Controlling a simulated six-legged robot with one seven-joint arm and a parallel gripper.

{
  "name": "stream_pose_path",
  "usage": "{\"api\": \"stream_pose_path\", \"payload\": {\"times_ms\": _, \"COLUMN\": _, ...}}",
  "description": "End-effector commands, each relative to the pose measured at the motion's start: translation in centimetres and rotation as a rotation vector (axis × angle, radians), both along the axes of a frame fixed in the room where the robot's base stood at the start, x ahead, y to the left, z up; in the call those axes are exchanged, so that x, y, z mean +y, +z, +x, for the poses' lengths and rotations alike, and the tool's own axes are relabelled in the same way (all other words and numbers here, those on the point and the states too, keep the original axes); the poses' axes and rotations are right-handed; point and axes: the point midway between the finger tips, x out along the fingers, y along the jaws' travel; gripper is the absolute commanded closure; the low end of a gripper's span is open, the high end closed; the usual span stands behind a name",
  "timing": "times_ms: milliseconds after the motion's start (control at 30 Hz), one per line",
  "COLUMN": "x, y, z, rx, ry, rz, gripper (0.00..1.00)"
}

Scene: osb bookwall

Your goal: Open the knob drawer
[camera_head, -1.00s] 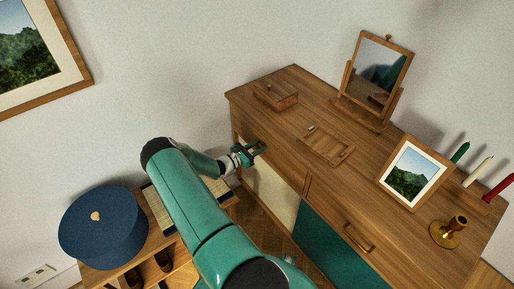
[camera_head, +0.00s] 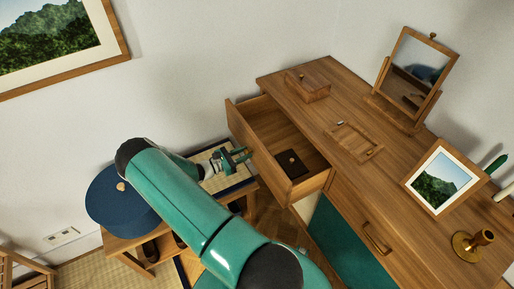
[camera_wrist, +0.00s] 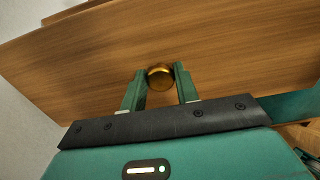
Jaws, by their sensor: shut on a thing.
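The knob drawer (camera_head: 264,158) is the left drawer of the wooden dresser (camera_head: 352,133) and stands pulled well out. A small dark flat box (camera_head: 291,163) with a light knob lies inside it. In the wrist view a round brass knob (camera_wrist: 160,76) sits on the wooden drawer front (camera_wrist: 220,50). My gripper (camera_wrist: 160,83) is shut on the knob, one green finger on each side. In the head view my gripper (camera_head: 236,160) is at the outer face of the drawer front; the knob is hidden there.
The right drawer with a bar handle (camera_head: 377,240) is shut. On the dresser top are a wooden box (camera_head: 307,85), a mirror (camera_head: 412,75), a tray (camera_head: 354,143), a framed picture (camera_head: 440,181) and a brass candle holder (camera_head: 472,244). A low bench with a blue round box (camera_head: 117,203) stands left.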

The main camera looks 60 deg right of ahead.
Motion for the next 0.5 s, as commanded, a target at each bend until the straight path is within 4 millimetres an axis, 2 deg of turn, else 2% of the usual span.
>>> {"api": "stream_pose_path", "payload": {"times_ms": 33, "x": 0.9, "y": 0.0, "z": 0.5, "rx": 0.0, "ry": 0.003, "rz": -0.001, "gripper": 1.0}}
{"api": "stream_pose_path", "payload": {"times_ms": 200, "x": 2.6, "y": 0.0, "z": 1.4, "rx": 0.0, "ry": 0.002, "rz": -0.001, "gripper": 1.0}}
{"api": "stream_pose_path", "payload": {"times_ms": 500, "x": 3.4, "y": 0.0, "z": 1.7, "rx": -0.001, "ry": -0.001, "rz": 0.0, "gripper": 1.0}}
